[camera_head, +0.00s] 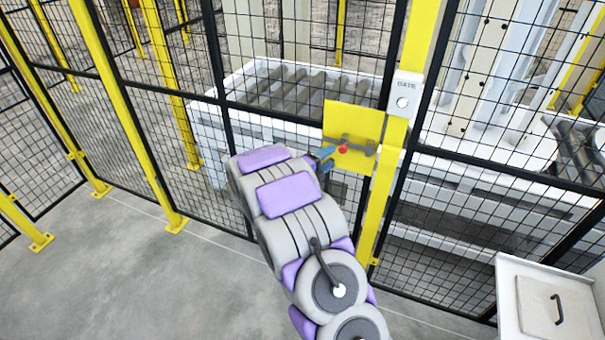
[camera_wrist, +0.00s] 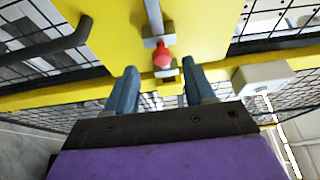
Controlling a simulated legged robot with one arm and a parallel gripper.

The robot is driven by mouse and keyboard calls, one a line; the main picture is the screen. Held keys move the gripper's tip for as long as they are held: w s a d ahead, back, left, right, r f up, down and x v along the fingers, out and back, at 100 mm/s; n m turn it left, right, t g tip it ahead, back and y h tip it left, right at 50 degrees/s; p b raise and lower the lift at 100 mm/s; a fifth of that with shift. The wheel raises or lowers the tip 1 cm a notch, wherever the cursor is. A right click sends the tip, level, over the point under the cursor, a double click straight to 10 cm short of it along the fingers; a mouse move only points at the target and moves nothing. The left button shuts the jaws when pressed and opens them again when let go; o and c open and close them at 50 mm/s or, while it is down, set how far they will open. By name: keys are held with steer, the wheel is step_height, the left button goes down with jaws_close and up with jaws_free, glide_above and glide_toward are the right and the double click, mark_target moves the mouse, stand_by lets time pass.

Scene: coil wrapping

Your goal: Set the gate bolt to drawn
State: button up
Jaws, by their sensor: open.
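The gate bolt is a grey rod (camera_wrist: 153,18) on a yellow plate (camera_head: 340,115) on the mesh gate. Its red knob (camera_head: 343,149) also shows in the wrist view (camera_wrist: 162,57), beside a small grey bracket (camera_wrist: 166,73). In the head view, grey bolt parts (camera_head: 371,150) lie right of the knob, near the yellow post. My gripper (camera_head: 326,158) is at the plate, just left of the knob. In the wrist view its blue fingers (camera_wrist: 159,66) are open, one each side of the knob, with visible gaps. I cannot tell how far the rod reaches into the post.
A white box marked GATE (camera_head: 404,95) is on the yellow post (camera_head: 375,215) above the plate. A dark handle bar (camera_wrist: 50,45) shows left in the wrist view. A white cabinet (camera_head: 530,285) stands at lower right. A roller conveyor (camera_head: 300,88) is behind the mesh. Floor at left is clear.

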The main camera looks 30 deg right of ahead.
steer(key=p+v, duration=0.1)
steer(key=v, duration=1)
steer(key=shift+a, duration=0.15)
steer(key=shift+w, duration=0.1)
